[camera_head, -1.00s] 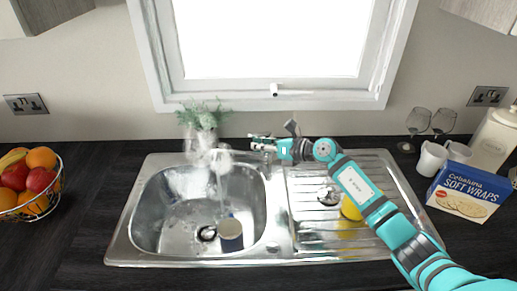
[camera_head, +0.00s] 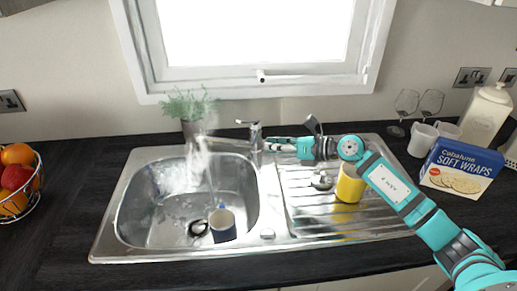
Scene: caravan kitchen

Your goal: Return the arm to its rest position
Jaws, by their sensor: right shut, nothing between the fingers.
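My right arm, teal and grey, reaches in from the lower right across the drainboard. Its gripper (camera_head: 272,146) points left above the sink's back edge, just right of the chrome tap (camera_head: 251,136). The gripper is shut and holds nothing. Pale water or spray (camera_head: 204,165) shows over the left part of the steel sink (camera_head: 132,240). A white and dark blue mug (camera_head: 222,225) lies in the basin next to the dark drain (camera_head: 199,228). My left gripper is out of view.
A yellow mug (camera_head: 349,187) stands on the drainboard beneath my arm. A potted plant (camera_head: 190,107) stands behind the basin. A fruit basket (camera_head: 20,185) is left.

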